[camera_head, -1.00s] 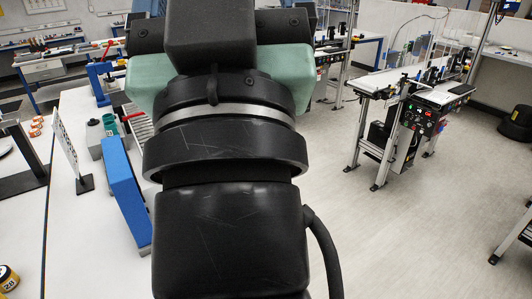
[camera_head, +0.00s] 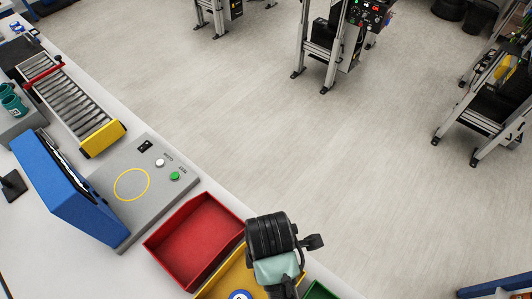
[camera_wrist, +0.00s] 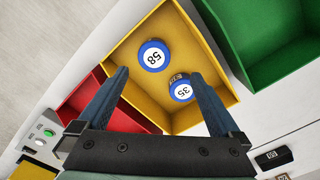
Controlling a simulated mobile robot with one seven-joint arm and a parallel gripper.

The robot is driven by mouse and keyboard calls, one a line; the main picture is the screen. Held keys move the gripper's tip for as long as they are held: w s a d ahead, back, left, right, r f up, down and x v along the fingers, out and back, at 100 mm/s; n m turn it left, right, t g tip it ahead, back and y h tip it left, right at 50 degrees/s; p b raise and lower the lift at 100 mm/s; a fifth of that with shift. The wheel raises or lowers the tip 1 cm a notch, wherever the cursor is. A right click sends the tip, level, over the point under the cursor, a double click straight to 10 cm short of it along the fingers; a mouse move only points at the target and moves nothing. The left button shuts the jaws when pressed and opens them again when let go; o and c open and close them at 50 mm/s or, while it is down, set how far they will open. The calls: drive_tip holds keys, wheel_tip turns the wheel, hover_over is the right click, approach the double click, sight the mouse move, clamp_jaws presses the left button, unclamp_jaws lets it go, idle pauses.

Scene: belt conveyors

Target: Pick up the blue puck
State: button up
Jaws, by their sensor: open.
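Two blue pucks with white numbered tops lie in the yellow bin (camera_wrist: 186,32). The puck marked 58 (camera_wrist: 153,56) lies toward the upper middle of the wrist view. The puck marked 35 (camera_wrist: 182,92) lies lower right, near the right finger, with a small dark label beside it. My gripper (camera_wrist: 158,76) is open above the bin, its fingers apart and nothing between them held. In the head view my arm hangs over the yellow bin (camera_head: 222,281), and one blue puck (camera_head: 240,295) shows at the bottom edge. The fingertips are hidden there.
A red bin (camera_head: 195,240) and a green bin (camera_head: 318,291) flank the yellow one. A grey panel (camera_head: 140,205) with a yellow ring and buttons, a blue stand (camera_head: 62,190) and a roller conveyor (camera_head: 70,100) stand further along the bench. Open floor lies beyond.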

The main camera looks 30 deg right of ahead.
drive_tip(key=f, duration=0.3)
drive_tip(key=f+p, duration=0.1)
drive_tip(key=f, duration=0.2)
drive_tip(key=w+f, duration=0.1)
drive_tip(key=f, duration=0.2)
drive_tip(key=shift+f+p, duration=0.3)
drive_tip(key=shift+f, duration=0.1)
drive_tip(key=c, duration=1.4)
drive_tip(key=shift+o, duration=0.2)
